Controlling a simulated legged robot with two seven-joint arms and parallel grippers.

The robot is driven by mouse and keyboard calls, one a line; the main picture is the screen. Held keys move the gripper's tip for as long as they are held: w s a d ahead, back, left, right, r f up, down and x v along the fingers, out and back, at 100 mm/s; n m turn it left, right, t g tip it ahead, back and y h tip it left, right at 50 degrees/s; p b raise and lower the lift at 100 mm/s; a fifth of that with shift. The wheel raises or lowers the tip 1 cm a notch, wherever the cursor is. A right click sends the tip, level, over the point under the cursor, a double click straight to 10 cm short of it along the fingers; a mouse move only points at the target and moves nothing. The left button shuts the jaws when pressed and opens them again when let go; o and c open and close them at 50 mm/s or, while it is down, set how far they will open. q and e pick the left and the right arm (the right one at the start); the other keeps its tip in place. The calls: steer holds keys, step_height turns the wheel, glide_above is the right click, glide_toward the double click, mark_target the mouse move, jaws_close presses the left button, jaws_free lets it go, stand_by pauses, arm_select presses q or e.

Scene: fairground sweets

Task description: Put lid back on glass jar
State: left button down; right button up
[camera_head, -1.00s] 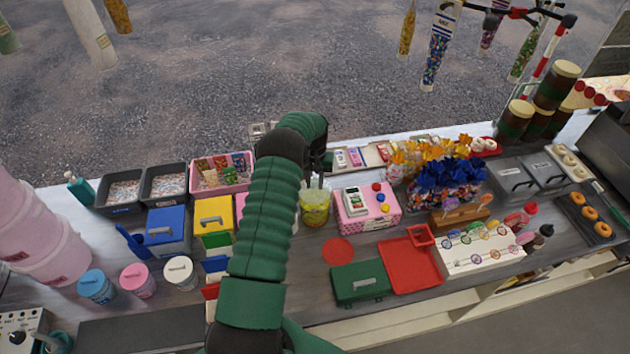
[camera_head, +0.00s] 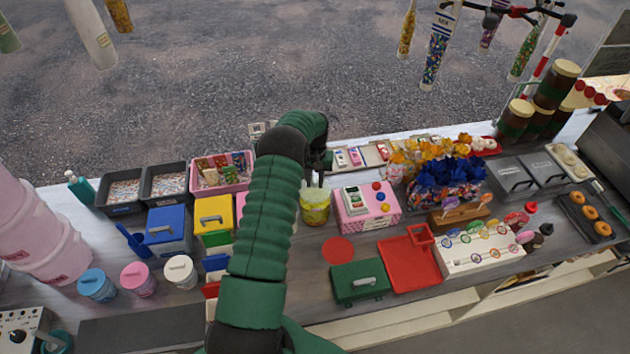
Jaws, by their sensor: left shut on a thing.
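The jar (camera_head: 315,213), see-through with yellow-green contents, stands upright on the counter left of the pink box. A pale yellowish round top, which looks like the lid (camera_head: 313,196), is at its mouth; I cannot tell whether it is seated or just above. My left arm reaches across the counter from the front. My left gripper (camera_head: 319,182) is right above the jar, pointing down, shut on what seems to be the lid. The fingertips are small and partly hidden by the arm. My right gripper is not in view.
A pink box (camera_head: 366,222) stands close on the jar's right. A flat red disc (camera_head: 338,250), a green case (camera_head: 360,281) and a red tray (camera_head: 408,262) lie in front. Yellow (camera_head: 215,222) and blue (camera_head: 167,230) bins stand left, beyond my arm.

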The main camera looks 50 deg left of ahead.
arm_select(q)
steer(key=shift+f+b, duration=0.2)
steer(key=shift+b, duration=0.25)
stand_by(1.0)
steer(key=c, duration=1.1)
jaws_free()
steer(key=shift+o, duration=0.5)
steer(key=o, duration=0.4)
steer(key=shift+r+p, duration=2)
steer(key=shift+r, duration=1.55)
